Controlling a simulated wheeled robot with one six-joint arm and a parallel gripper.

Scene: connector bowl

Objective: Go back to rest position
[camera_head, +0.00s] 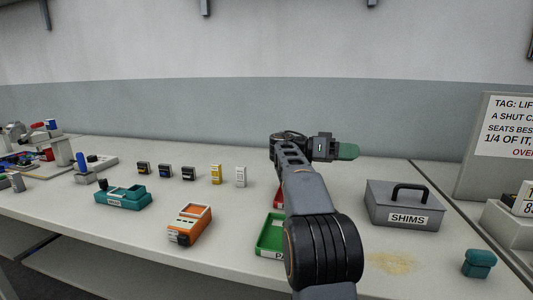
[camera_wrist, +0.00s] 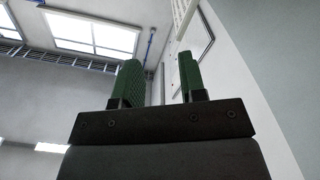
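My gripper (camera_head: 347,151) is raised over the workbench (camera_head: 240,265) in the head view, with its green fingers pointing right. In the wrist view my gripper (camera_wrist: 160,80) shows its two green fingers apart, with nothing between them. That view looks up at the ceiling and wall, with no bench objects in it. My arm hides part of a green tray (camera_head: 267,238) and most of a red thing (camera_head: 278,198) behind it.
A grey lidded box labelled SHIMS (camera_head: 405,207) stands right of my arm. A teal piece (camera_head: 479,263) sits at the front right. An orange device (camera_head: 190,224), a teal holder (camera_head: 124,197) and several small connectors (camera_head: 189,173) stand left. A sign (camera_head: 508,145) rises at the right.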

